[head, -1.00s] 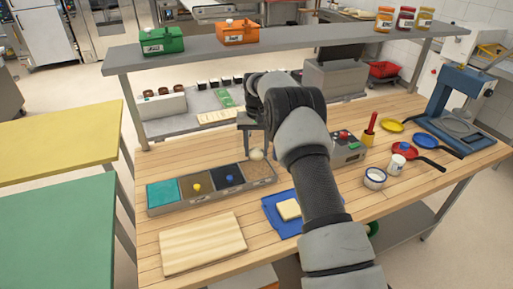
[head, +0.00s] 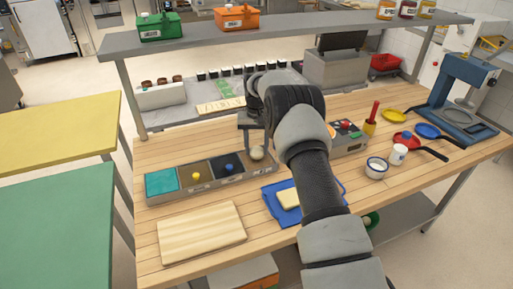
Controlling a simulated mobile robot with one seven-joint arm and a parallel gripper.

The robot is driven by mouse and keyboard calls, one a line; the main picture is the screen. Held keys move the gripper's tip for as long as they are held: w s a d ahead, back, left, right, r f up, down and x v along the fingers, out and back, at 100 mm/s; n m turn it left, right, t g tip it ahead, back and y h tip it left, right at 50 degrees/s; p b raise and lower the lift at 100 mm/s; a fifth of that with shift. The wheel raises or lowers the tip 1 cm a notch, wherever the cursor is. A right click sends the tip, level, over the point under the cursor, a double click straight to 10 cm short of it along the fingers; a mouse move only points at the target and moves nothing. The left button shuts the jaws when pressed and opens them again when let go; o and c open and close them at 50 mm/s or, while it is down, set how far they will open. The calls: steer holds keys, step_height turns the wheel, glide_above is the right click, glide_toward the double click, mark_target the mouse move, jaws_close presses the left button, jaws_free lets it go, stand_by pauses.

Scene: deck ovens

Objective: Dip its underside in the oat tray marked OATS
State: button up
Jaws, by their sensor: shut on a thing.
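My gripper (head: 254,138) points down and is shut on a small pale dough ball (head: 257,153). The ball is at the rightmost compartment of a grey topping tray (head: 200,186), just over or touching its brown oat-like filling (head: 260,167); I cannot tell if they touch. The other compartments hold teal, brown and dark fillings, with a yellow knob and a blue knob on two of them. The OATS marking is too small to read. My arm hides part of the area right of the ball.
A wooden board (head: 203,235) lies in front of the tray. A blue tray (head: 270,198) with a pale block (head: 288,198) is to its right. A grey shelf (head: 290,35) spans above the bench. Pans, cups and a blue press (head: 463,95) stand at the right.

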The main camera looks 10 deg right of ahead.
mark_target(257, 148)
steer(key=shift+f+b, duration=0.5)
steer(key=shift+f, duration=0.1)
stand_by(1.8)
steer(key=shift+r+p, duration=2.05)
steer(key=shift+r, duration=2.05)
steer(key=shift+s, duration=0.1)
